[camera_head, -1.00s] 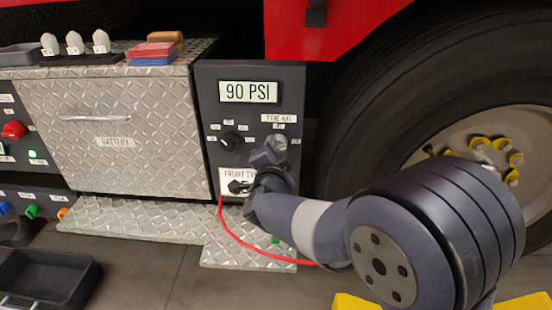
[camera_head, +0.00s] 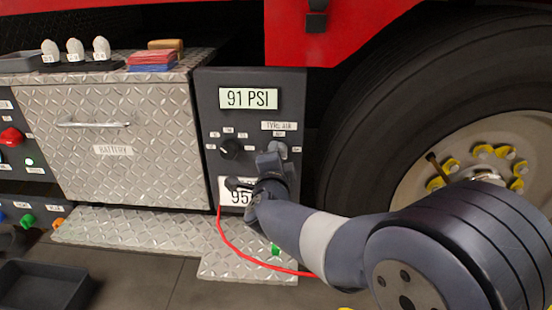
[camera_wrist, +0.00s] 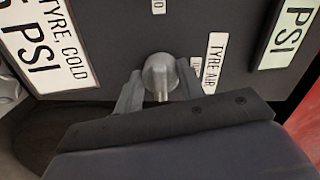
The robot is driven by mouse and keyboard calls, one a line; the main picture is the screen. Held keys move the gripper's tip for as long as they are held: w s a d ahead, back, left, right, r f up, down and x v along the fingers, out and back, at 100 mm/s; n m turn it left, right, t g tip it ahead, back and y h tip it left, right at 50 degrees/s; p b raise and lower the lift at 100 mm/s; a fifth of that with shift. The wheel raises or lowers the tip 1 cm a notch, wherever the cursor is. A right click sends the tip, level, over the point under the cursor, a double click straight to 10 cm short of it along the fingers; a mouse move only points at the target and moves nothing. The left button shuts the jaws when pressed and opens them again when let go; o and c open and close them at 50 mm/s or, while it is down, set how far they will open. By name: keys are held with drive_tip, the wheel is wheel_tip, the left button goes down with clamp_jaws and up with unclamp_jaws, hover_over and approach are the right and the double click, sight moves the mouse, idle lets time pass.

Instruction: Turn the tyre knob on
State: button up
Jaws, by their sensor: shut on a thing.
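The grey tyre knob (camera_head: 279,149) sits on the right of the dark panel, just below its "TYRE AIR" label (camera_head: 279,126). In the wrist view the knob (camera_wrist: 160,75) shows between my two fingertips, with its grip ridge pointing down toward the gripper. My gripper (camera_head: 270,160) is shut on the knob, and its fingers and wrist partly cover the knob in the head view. The panel's display (camera_head: 248,98) reads 91 PSI.
A black knob (camera_head: 230,148) is left of the tyre knob. A white sign (camera_head: 226,196) below shows "95", partly hidden. A red hose (camera_head: 240,245) hangs below the panel. The big tyre (camera_head: 350,150) stands close on the right.

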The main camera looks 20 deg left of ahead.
drive_tip(key=o, duration=1)
drive_tip(key=p+v, duration=0.3)
drive_tip(key=v, duration=0.7)
drive_tip(key=shift+s+d+f, duration=0.1)
drive_tip(key=shift+s, duration=0.3)
